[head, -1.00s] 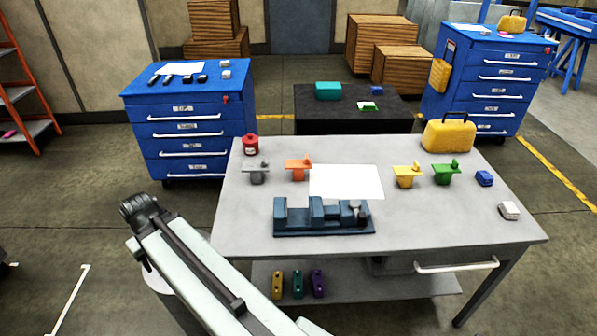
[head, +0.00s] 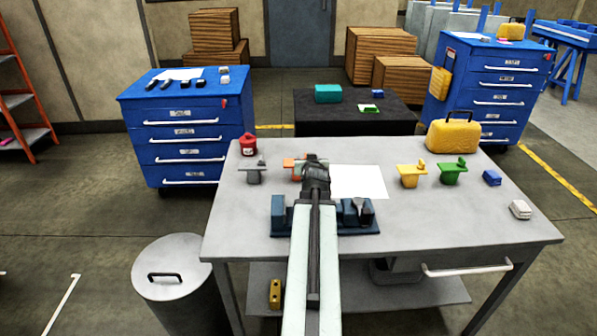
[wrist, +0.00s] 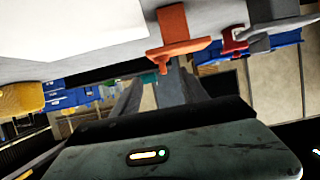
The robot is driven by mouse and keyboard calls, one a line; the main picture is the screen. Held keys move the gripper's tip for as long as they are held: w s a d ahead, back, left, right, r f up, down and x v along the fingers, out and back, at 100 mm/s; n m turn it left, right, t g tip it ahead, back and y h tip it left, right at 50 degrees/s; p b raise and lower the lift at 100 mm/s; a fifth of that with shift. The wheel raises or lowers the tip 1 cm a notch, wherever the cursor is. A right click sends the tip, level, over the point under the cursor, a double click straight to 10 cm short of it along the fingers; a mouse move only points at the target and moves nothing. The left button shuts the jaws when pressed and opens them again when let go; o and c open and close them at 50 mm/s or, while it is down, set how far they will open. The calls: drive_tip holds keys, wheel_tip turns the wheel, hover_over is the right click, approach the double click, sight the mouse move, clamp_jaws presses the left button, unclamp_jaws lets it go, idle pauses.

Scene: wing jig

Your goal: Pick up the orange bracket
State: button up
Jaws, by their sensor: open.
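The orange bracket (head: 290,164) stands on the grey worktable (head: 240,215), left of a white sheet. My gripper (head: 316,165) overlaps its right part in the head view and hides it. In the wrist view, which looks upside down, the orange bracket (wrist: 176,30) shows whole, with its plate and small knob, just beyond the fingers. My gripper (wrist: 158,84) is open there, with nothing visible between its fingers. The bracket appears apart from the fingers; the exact gap is hard to tell.
The white sheet (head: 360,182), yellow bracket (head: 411,175) and green bracket (head: 450,172) are to the right. A bin (head: 172,275) stands front left.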

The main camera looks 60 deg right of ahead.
sight(288, 163)
drive_tip(key=b+x, duration=0.1)
drive_tip(key=x, duration=0.2)
drive_tip(key=b+x, duration=0.1)
drive_tip(key=x, duration=0.2)
drive_tip(key=shift+w+a+f, duration=0.15)
drive_tip(key=shift+w+a, duration=0.05)
drive_tip(key=shift+w, duration=0.05)
drive_tip(key=shift+a, duration=0.1)
clamp_jaws()
drive_tip(key=shift+s, duration=0.1)
idle(0.9)
